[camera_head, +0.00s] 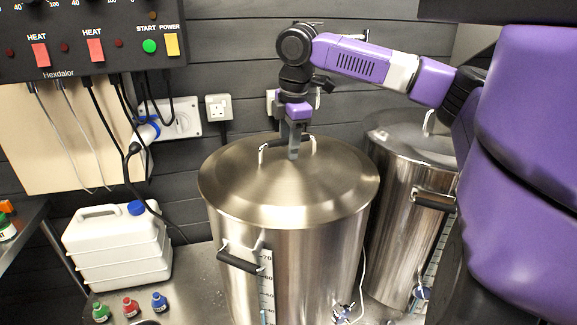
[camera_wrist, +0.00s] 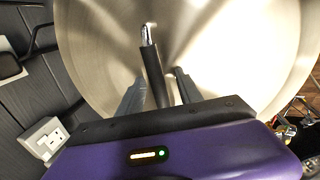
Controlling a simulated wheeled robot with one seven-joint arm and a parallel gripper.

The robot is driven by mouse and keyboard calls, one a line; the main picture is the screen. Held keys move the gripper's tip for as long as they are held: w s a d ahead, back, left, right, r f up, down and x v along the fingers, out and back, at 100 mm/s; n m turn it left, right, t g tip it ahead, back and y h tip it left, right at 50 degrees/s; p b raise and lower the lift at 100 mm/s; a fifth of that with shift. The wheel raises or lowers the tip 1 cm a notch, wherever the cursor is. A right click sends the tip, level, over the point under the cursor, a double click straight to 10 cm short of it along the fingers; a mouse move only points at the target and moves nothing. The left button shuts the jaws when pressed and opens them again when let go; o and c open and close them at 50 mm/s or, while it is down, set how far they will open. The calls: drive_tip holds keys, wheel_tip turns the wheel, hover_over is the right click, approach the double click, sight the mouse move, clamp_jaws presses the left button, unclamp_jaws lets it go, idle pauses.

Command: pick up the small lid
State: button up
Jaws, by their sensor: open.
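A round brushed-steel lid (camera_head: 235,182) covers the large front pot in the head view. Its upright handle (camera_head: 270,146) has a black grip and steel ends. The lid fills most of the wrist view (camera_wrist: 220,45). My gripper (camera_head: 293,152) points down at the handle, fingers low over the lid. In the wrist view my gripper (camera_wrist: 160,82) is open, with one finger on each side of the black handle grip (camera_wrist: 153,72). I cannot tell whether either finger touches it. A second lid (camera_head: 410,140) covers the pot behind right, partly hidden by my arm.
The front steel pot (camera_head: 310,260) has a side handle (camera_head: 240,258) and a tap. The rear pot (camera_head: 405,215) stands close on its right. A white jerrycan (camera_head: 115,250) and small bottles (camera_head: 130,306) stand left. A control panel (camera_head: 90,40) and wall sockets (camera_head: 218,107) are behind.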

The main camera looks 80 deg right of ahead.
clamp_jaws()
drive_tip(key=shift+r, duration=0.2)
idle(0.3)
